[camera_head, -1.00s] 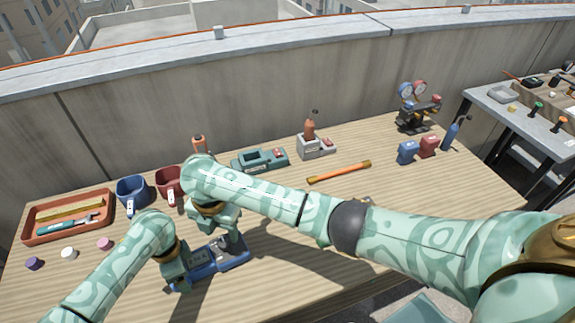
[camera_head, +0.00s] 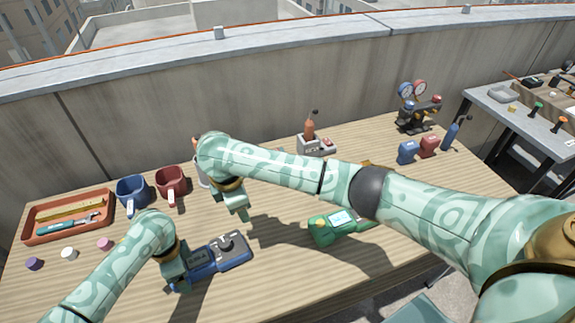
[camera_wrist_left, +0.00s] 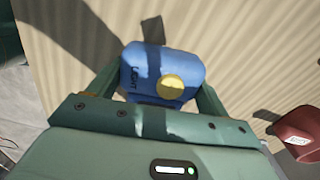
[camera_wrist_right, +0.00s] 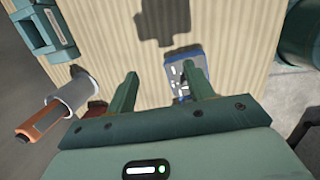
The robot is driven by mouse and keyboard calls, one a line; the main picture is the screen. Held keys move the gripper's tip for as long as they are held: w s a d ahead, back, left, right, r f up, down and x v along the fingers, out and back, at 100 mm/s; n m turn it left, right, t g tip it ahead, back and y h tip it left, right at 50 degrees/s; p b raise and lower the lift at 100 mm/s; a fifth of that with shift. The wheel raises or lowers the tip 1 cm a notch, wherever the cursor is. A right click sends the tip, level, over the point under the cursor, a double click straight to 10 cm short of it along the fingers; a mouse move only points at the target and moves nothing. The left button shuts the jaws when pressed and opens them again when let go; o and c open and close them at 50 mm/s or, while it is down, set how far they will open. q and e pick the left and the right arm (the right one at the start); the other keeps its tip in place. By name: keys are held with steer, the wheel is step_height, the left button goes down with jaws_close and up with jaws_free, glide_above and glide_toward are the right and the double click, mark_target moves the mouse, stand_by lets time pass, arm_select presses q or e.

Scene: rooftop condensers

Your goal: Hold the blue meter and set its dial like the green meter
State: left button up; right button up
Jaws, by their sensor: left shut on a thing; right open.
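The blue meter (camera_head: 235,252) lies near the table's front edge, its dark round dial (camera_head: 225,243) at its right end. My left gripper (camera_head: 178,272) is shut on the meter's left end; the left wrist view shows the blue body (camera_wrist_left: 160,70) with a yellow round spot between the fingers. My right gripper (camera_head: 243,213) is open and empty, above and apart from the meter. The right wrist view shows part of the meter (camera_wrist_right: 183,66) beyond its fingers. The green meter (camera_head: 320,231) lies to the right, partly behind my right arm. Both dial settings are too small to read.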

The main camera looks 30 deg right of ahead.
steer(key=w+d+f+m+t+h, duration=0.1)
steer(key=w+d+h, duration=0.1)
steer(key=d, duration=0.9)
steer(key=w+d+f+m+t+h, duration=0.1)
steer(key=w+d+h, duration=0.1)
steer(key=d, duration=0.9)
steer(key=shift+w+h, duration=0.35)
steer(key=shift+h, duration=0.35)
steer(key=shift+d, duration=0.1)
